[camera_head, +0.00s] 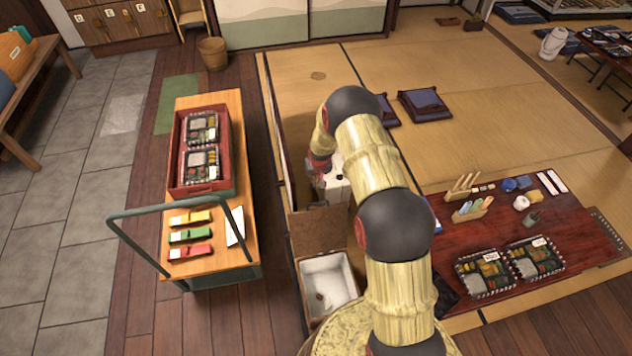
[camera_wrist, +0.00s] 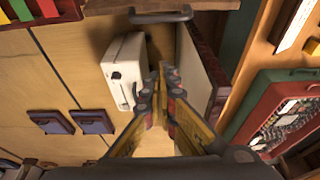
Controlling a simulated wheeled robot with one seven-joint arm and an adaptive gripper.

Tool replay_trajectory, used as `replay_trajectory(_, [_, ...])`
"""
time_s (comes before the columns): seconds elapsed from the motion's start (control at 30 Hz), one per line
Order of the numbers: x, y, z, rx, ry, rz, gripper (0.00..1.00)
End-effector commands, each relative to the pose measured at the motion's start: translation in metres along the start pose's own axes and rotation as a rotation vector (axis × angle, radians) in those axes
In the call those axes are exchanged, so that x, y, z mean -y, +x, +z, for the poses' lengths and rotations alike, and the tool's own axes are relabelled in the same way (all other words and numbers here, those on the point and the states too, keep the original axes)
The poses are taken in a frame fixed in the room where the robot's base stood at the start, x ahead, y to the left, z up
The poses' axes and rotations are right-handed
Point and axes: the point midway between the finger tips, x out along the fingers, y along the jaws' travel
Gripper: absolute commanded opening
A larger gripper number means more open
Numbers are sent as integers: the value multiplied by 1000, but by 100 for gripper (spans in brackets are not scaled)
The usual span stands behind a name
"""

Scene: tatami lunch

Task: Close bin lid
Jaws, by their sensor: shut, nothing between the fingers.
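The bin (camera_head: 312,320) stands left of my arm in the head view. Its white inside (camera_head: 325,283) is exposed. The brown lid (camera_head: 318,231) stands raised at the bin's far side, so the bin is open. In the wrist view, a brown edge with a dark bar handle (camera_wrist: 160,16) at the top appears to be this lid. My gripper (camera_wrist: 161,82) has its fingers together and empty, apart from the lid. In the head view it shows beyond the lid, partly hidden by my arm.
A white box (camera_wrist: 124,72) stands beside my fingers, and a pale panel with a dark edge (camera_wrist: 201,75) is close on their other side. A wooden cart (camera_head: 205,255) with a red tray (camera_head: 176,165) stands left. A low red table (camera_head: 450,236) with lunch boxes is right.

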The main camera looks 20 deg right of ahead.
Motion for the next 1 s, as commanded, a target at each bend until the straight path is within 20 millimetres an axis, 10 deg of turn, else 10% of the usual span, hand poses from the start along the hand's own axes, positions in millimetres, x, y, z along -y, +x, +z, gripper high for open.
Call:
replay_trajectory(0.5, [0,81,1,1,0,0,0])
replay_trajectory(1.0, [0,65,38,-1,0,0,0])
